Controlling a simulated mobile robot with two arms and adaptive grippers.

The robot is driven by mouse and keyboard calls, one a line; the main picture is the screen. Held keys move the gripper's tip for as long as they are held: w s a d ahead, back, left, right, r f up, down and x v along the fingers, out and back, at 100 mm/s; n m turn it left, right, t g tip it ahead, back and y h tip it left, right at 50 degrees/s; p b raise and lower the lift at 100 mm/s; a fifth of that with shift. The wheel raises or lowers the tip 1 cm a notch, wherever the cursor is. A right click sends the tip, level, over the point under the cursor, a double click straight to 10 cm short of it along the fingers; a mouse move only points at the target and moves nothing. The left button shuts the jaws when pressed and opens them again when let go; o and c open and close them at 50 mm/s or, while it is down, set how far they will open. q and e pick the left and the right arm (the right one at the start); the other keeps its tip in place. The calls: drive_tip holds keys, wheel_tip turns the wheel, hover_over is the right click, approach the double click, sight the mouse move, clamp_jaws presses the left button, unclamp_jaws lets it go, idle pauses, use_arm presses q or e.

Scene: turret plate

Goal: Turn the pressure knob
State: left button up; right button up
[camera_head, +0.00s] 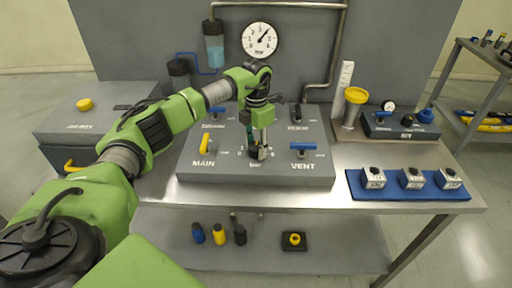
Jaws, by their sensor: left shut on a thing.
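My left gripper (259,148) points down at the middle of the grey control panel (220,172). It is shut on the dark pressure knob (253,154), which sits between the MAIN and VENT controls. The fingers cover most of the knob, and its pointer cannot be made out. A round white pressure gauge (259,40) hangs on the back wall above, with its needle pointing to the upper right. My right gripper is not in view.
The yellow MAIN handle (205,144) is left of the knob and the blue VENT handle (304,147) right of it. A blue mat (420,192) with three small blocks lies at the right. A yellow-topped cylinder (353,107) stands behind it.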

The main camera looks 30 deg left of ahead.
sight(256, 146)
use_arm(q)
drive_tip(key=n, duration=0.6)
drive_tip(key=shift+r+n, duration=0.1)
drive_tip(key=shift+n, duration=0.2)
drive_tip(key=shift+w, duration=0.1)
idle(0.4)
drive_tip(key=o, duration=1.1)
wheel_tip(256, 146, up, 12)
